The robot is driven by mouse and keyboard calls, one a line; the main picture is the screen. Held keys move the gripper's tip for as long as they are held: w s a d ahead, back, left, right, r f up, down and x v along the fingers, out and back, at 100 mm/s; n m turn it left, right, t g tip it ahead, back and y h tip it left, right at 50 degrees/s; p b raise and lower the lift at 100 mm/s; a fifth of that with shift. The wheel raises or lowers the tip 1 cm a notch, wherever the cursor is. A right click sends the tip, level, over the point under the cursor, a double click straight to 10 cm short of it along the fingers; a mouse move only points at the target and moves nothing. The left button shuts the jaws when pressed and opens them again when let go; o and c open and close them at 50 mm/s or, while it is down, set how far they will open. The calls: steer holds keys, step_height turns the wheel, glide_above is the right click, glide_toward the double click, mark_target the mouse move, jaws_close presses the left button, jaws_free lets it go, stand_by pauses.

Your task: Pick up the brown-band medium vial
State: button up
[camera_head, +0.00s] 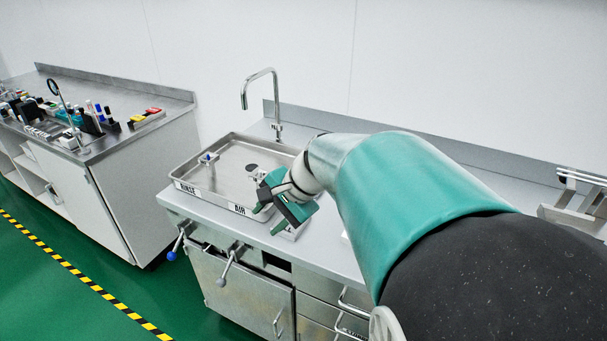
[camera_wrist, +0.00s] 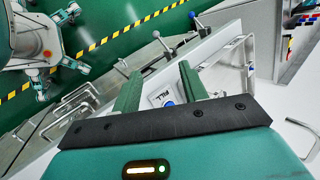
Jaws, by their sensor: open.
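My gripper (camera_head: 270,217) is open and empty in the head view, over the front edge of the sink counter, by the tray's right front corner. In the wrist view my gripper's two green fingers (camera_wrist: 160,72) stand apart with nothing held between them. A group of small vials and containers (camera_head: 98,112) stands on the far left bench, well away from my gripper. They are too small to tell which one has a brown band. No vial can be made out in the wrist view.
A metal tray (camera_head: 238,150) marked RINSE and AIR sits on the counter (camera_head: 325,250) below a tall faucet (camera_head: 262,92). Levers (camera_head: 230,264) stick out in front. A FILL label (camera_wrist: 163,88) shows between my fingers. The left bench (camera_head: 140,85) stands across a floor gap.

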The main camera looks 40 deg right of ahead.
steer(key=w+d+f+m+t, duration=0.2)
steer(key=d+m, duration=0.3)
steer(key=d, duration=0.3)
steer(key=w+d+f+m+t, duration=0.25)
steer(key=d+m, duration=0.25)
steer(key=d, duration=0.4)
steer(key=s+d+f+m+t+h, duration=0.1)
steer(key=s+d+f+m+t, duration=0.3)
steer(key=d, duration=0.6)
steer(key=w+d+f+m+g+h, duration=0.1)
steer(key=d+f+m+h, duration=0.1)
steer(key=d+m, duration=0.6)
steer(key=shift+n+t, duration=0.25)
steer(key=shift+n, duration=0.45)
steer(key=x, duration=1.3)
steer(key=shift+w+d+f, duration=0.2)
steer(key=shift+d+f, duration=0.15)
steer(key=shift+f, duration=0.05)
steer(key=shift+c, duration=0.2)
jaws_close()
